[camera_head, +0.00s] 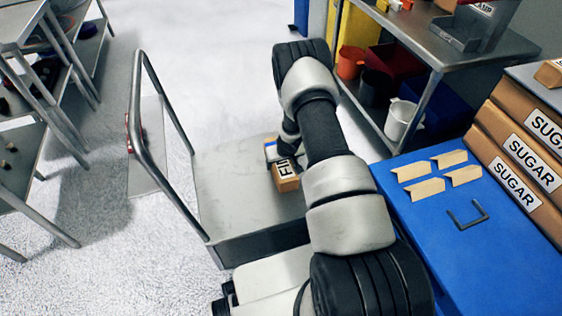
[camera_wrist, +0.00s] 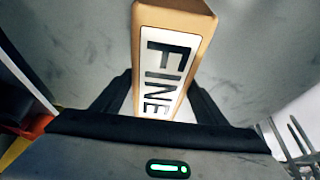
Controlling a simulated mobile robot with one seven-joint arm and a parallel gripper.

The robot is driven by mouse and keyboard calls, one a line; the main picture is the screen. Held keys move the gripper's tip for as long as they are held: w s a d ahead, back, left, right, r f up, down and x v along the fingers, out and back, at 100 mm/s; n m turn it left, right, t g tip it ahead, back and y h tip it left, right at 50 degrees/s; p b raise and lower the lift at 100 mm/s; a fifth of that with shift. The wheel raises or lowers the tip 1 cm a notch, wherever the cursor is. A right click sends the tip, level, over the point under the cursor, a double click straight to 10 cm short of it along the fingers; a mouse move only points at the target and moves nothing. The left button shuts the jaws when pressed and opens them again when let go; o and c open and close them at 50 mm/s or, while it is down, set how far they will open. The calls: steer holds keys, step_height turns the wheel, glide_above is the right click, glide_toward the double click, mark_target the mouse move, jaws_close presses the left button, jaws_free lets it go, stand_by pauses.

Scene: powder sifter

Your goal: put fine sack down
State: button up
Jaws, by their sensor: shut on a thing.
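The fine sack (camera_head: 287,178) is a tan block with a white label. In the head view it is at the cart's flat bed (camera_head: 240,190), partly hidden by my arm. In the wrist view the fine sack (camera_wrist: 170,70) shows its "FINE" label between the two dark fingers. My gripper (camera_wrist: 160,100) is shut on the sack. The grey bed fills the background behind the sack in the wrist view. I cannot tell whether the sack touches the bed.
The cart has a metal handle (camera_head: 165,130) on its left. A blue table (camera_head: 420,225) with several tan pieces and stacked sugar sacks (camera_head: 525,155) stands at right. A metal shelf (camera_head: 440,50) with bins is behind. The bed's left part is clear.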

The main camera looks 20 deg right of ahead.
steer(key=shift+w+f, duration=0.1)
steer(key=o, duration=1.9)
steer(key=shift+o, duration=0.2)
